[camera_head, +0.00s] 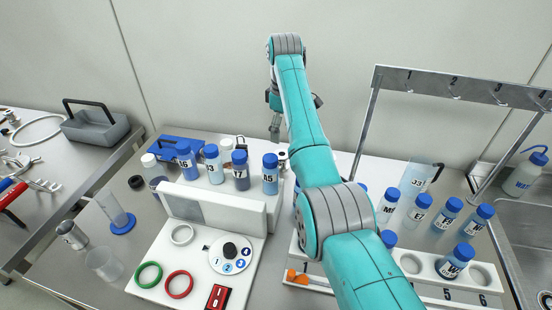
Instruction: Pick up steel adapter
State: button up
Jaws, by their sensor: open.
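My gripper (275,130) hangs above the back of the bench, behind the row of bottles, partly hidden by my teal arm. Its jaws are open, and I see nothing held between them. Another small metallic piece (282,158) shows just right of bottle A5, below my gripper and close to my arm. I cannot tell for sure which of these is the steel adapter.
Blue-capped bottles, including A5 (270,175), stand behind a white balance-like device (192,207). A blue toolbox (175,148) is at the back left. A white rack (410,282) with bottles and a metal hook frame (440,85) occupy the right. Glassware (103,263) stands front left.

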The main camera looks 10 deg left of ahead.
aim_at(282, 154)
notch_tip(282, 154, down, 10)
jog(key=shift+a+r, duration=0.1)
jog(key=shift+r, duration=0.05)
jog(key=c, duration=1.4)
